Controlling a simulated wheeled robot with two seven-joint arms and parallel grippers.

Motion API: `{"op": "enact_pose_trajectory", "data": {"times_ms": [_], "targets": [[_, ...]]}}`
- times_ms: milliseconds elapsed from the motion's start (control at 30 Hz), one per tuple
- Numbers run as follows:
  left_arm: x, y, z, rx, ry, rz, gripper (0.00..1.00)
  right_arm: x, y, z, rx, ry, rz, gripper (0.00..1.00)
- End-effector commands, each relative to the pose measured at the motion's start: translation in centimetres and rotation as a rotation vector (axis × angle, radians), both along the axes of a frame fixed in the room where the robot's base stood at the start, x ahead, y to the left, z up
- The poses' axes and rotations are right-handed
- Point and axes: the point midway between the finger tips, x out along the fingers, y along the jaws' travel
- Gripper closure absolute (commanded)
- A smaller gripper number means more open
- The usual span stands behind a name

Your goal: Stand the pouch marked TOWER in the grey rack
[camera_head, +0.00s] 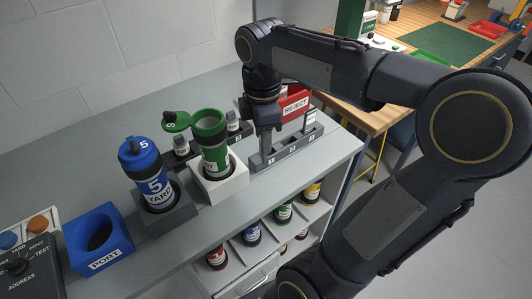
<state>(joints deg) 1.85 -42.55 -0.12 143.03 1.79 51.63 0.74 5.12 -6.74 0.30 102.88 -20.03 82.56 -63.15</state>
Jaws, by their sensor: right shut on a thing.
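The grey rack (290,151) stands on the counter at the middle right, with small numbered labels along its front. My right gripper (266,146) points down at the left end of this rack and is shut. What it holds is hidden or too small to make out. A small pouch with a pale label (310,118) stands at the right end of the grey rack. Two more small pouches, one left (181,146) and one right (233,121), stand behind the green tube. I cannot read TOWER on any of them. My left gripper is out of view.
A blue YARD carrier (153,182) and an open green carrier (214,155) stand in holders. A blue PORT holder (97,240) and a control panel (24,262) are at left. A red REJECT bin (294,105) stands behind the rack. Coloured carriers (252,234) fill the shelf below.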

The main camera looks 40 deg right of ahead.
Motion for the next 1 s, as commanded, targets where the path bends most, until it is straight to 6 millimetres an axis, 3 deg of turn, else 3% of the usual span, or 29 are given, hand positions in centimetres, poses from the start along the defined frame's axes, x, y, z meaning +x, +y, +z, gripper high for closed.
{"op": "enact_pose_trajectory", "data": {"times_ms": [300, 500, 767, 1000], "targets": [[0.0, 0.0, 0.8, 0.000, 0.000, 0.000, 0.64, -1.6, 1.2, 0.6, 0.001, 0.001, -0.639, 0.89], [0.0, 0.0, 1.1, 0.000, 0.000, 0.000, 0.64, -2.4, 1.8, 0.7, 0.000, 0.001, -0.967, 0.89], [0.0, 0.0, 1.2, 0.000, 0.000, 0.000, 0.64, -2.7, 1.9, 0.6, -0.001, 0.003, -1.161, 0.89], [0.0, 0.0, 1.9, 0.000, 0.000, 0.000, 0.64, 0.5, -1.4, -1.4, -0.004, 0.008, -1.178, 0.89]]}}
